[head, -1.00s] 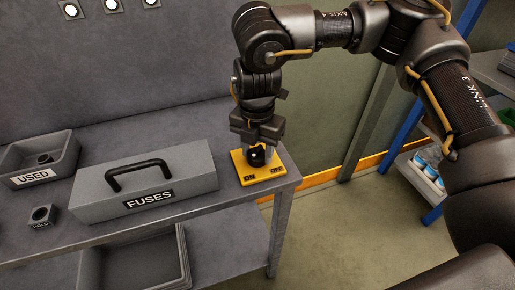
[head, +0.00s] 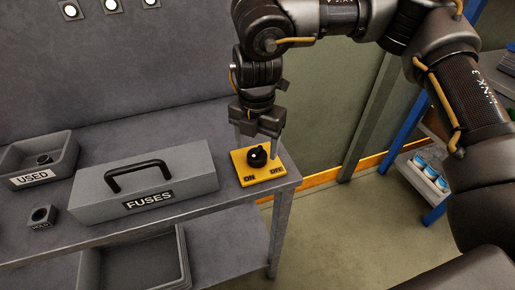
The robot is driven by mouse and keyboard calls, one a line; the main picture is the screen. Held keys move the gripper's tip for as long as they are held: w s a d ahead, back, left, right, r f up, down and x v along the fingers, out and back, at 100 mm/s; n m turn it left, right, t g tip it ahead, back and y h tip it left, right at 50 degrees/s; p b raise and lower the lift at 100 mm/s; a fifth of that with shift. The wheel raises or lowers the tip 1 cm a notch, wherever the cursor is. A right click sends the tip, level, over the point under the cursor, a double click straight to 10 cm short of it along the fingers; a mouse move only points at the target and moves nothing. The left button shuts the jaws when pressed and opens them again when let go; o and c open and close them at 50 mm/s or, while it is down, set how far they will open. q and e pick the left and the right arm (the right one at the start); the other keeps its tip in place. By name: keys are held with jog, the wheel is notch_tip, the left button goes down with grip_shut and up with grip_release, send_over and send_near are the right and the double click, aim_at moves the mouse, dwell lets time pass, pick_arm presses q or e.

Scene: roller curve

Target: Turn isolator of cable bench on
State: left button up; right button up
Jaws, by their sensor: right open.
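The isolator is a yellow plate (head: 247,179) with a black rotary knob (head: 257,157) on it. It lies at the right end of the grey bench (head: 200,205). The plate's front edge reads ON at the left and OFF at the right. I cannot tell clearly which label the knob points to. My right gripper (head: 258,146) is above and just behind the knob, pointing down. My left gripper is not in view.
A grey box labelled FUSES (head: 190,170) with a black handle stands left of the isolator. A USED tray (head: 62,160) holding a dark round part and a small block (head: 41,217) lie farther left. An open bin (head: 105,265) sits on the lower shelf. A blue-framed rack (head: 432,212) stands at right.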

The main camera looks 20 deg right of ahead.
aim_at(257, 151)
notch_tip(257, 151, up, 8)
jog(key=shift+r, duration=0.25)
dwell(0.4)
